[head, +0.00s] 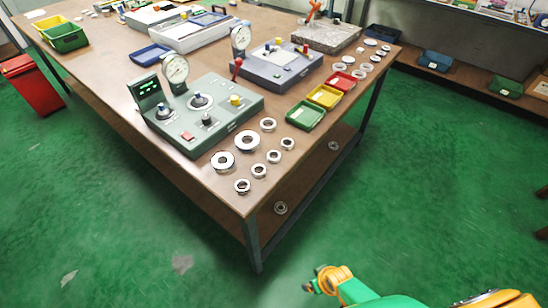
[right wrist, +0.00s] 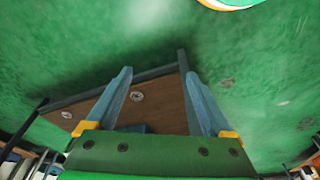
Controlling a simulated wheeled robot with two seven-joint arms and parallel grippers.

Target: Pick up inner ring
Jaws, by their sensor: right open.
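Several metal bearing rings lie flat near the close corner of the workbench. They include a large thick ring (head: 247,141), a wide ring (head: 222,161) and smaller rings such as the one at the corner (head: 242,186). I cannot tell which is the inner ring. My right gripper (right wrist: 158,74) is open and empty in the right wrist view, its two fingers spread apart. It is away from the bench-top rings. My left gripper is in neither view.
A grey-green gauge device (head: 205,115) stands behind the rings, with a green bin (head: 305,115) to their right. Two rings rest on the lower shelf; one (right wrist: 137,96) shows between my fingers in the wrist view. The green floor before the bench is clear.

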